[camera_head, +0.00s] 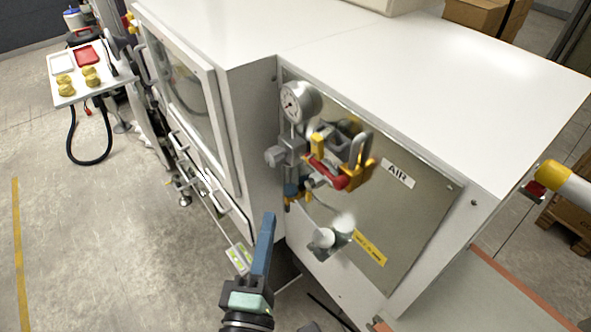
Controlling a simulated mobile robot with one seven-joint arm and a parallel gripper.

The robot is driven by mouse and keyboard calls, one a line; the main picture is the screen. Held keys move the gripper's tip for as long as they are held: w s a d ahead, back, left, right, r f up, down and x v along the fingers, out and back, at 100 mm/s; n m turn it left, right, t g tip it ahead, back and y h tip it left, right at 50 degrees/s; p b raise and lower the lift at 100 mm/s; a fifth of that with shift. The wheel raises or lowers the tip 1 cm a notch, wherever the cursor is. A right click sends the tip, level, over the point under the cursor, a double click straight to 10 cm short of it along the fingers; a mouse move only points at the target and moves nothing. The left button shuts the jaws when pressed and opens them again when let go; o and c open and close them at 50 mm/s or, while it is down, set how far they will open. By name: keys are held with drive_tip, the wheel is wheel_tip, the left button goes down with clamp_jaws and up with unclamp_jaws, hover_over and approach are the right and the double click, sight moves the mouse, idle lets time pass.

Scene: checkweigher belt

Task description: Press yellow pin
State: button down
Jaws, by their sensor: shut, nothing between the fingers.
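A small yellow part (290,204), which may be the yellow pin, shows low on the air fittings, under a blue piece (291,188). It is too small to make out clearly. Larger yellow pieces (362,177) sit around the red valve handle (328,173) and a grey shackle. My gripper (269,216) points up from the bottom of the view, its blue fingers together and empty. In the picture its tips are just below and left of the small yellow part. They appear apart from it; the depth between them is hard to judge.
A round gauge (298,101) and grey regulator (288,150) stick out from the AIR panel (420,215). A grey round fitting (325,238) protrudes lower down. The white cabinet (400,55) fills the middle. Open floor (90,235) lies left.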

sight(308, 163)
drive_tip(key=w+d+r+p, duration=0.1)
drive_tip(key=w+d+p, duration=0.3)
drive_tip(key=w, duration=0.5)
drive_tip(key=shift+w+d, duration=0.2)
drive_tip(key=shift+w, duration=0.15)
drive_tip(key=shift+w+d+r+p, duration=0.25)
drive_tip(key=shift+w+d+p, duration=0.1)
drive_tip(key=shift+w+d, duration=0.5)
drive_tip(key=shift+s+d, duration=0.1)
drive_tip(key=shift+s, duration=0.1)
drive_tip(key=shift+f, duration=0.1)
